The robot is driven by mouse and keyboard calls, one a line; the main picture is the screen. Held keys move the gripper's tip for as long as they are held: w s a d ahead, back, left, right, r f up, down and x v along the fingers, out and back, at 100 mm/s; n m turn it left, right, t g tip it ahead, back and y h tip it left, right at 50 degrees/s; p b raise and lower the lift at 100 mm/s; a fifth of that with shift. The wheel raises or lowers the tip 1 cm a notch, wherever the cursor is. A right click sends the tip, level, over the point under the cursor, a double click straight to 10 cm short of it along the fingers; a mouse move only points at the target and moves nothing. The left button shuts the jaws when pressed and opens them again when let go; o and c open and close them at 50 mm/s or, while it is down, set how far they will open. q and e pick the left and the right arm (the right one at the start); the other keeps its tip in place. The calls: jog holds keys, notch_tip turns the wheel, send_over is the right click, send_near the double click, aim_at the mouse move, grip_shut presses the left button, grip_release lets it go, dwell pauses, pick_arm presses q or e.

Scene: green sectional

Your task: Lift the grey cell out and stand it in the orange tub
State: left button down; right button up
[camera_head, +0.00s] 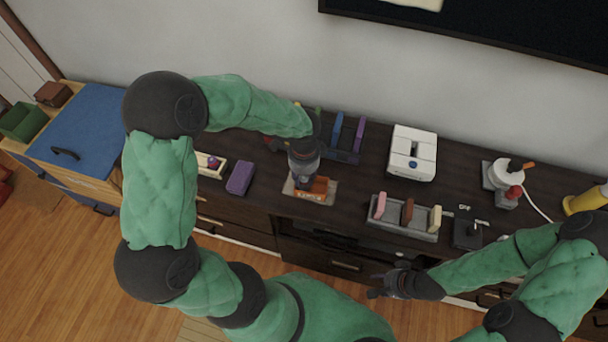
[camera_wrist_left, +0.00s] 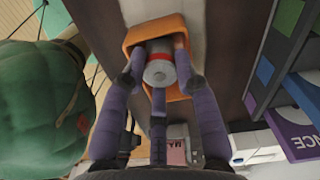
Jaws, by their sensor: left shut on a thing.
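The grey cell (camera_wrist_left: 160,70), with a red band, is between the purple fingers of my left gripper (camera_wrist_left: 160,66) in the left wrist view. My left gripper is shut on it. The cell appears within the outline of the orange tub (camera_wrist_left: 136,38); I cannot tell whether it rests on the tub's floor. In the head view the tub (camera_head: 320,186) is on the dark cabinet, directly below and beside my left gripper (camera_head: 302,182), which hides the cell. My right gripper (camera_head: 374,285) is in front of the cabinet, away from these things; its fingers are too small to judge.
A purple block (camera_head: 240,178) lies left of the tub. A rack with coloured slabs (camera_head: 404,230) and a white device (camera_head: 412,153) stand to the right. Another rack with blue and purple slabs (camera_head: 343,155) is behind. A white lever device (camera_head: 500,178) stands further right.

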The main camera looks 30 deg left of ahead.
pick_arm(q)
jog(key=c, duration=0.8)
grip_release()
jog(key=shift+c, duration=0.2)
notch_tip(320, 180, up, 12)
dwell(0.4)
